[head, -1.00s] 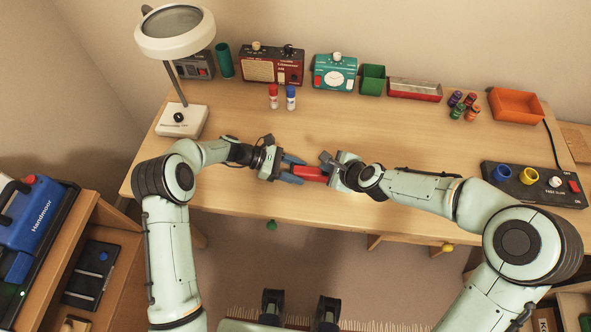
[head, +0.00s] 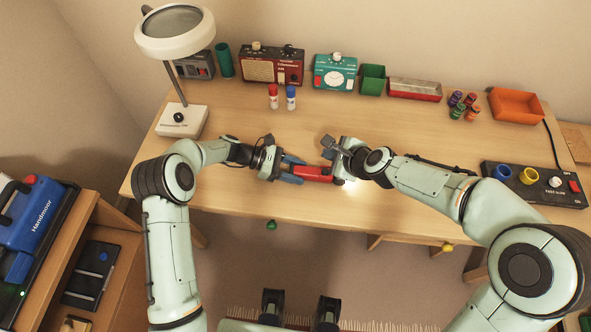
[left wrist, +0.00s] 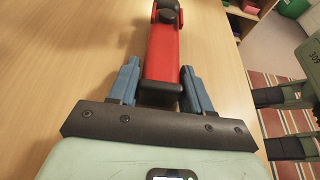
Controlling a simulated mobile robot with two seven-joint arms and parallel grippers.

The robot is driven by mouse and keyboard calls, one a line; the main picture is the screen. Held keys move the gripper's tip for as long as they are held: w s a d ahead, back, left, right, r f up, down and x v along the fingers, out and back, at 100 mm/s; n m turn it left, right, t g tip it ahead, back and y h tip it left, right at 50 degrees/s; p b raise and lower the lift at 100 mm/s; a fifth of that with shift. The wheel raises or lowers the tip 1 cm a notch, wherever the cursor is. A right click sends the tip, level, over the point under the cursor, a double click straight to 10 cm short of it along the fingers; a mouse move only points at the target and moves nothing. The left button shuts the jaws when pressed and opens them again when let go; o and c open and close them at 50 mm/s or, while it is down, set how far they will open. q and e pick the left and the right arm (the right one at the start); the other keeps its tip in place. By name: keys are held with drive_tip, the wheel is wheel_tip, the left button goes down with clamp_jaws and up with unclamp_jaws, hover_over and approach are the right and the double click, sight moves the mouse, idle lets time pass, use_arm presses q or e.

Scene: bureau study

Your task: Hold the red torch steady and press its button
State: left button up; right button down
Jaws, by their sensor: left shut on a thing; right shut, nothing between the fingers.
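The red torch (head: 314,173) is held level above the desk, near its front edge. My left gripper (head: 293,169) is shut on it near its left end. In the left wrist view the red torch (left wrist: 162,52) lies between the blue fingers, with a black near end and a black far end. My right gripper (head: 329,147) is shut and empty, just above and beyond the torch's right part in the picture, apparently clear of it. A bright glow shows on the desk at the torch's right end.
The desk (head: 240,180) is clear around the grippers. Red-capped and blue-capped bottles (head: 273,98) stand behind. A lamp (head: 182,120) is at left, a black control panel (head: 530,185) at right. Radios, boxes and an orange tray (head: 516,105) line the back.

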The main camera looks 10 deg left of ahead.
use_arm(q)
drive_tip(key=o, duration=1.3)
drive_tip(key=shift+c, duration=0.2)
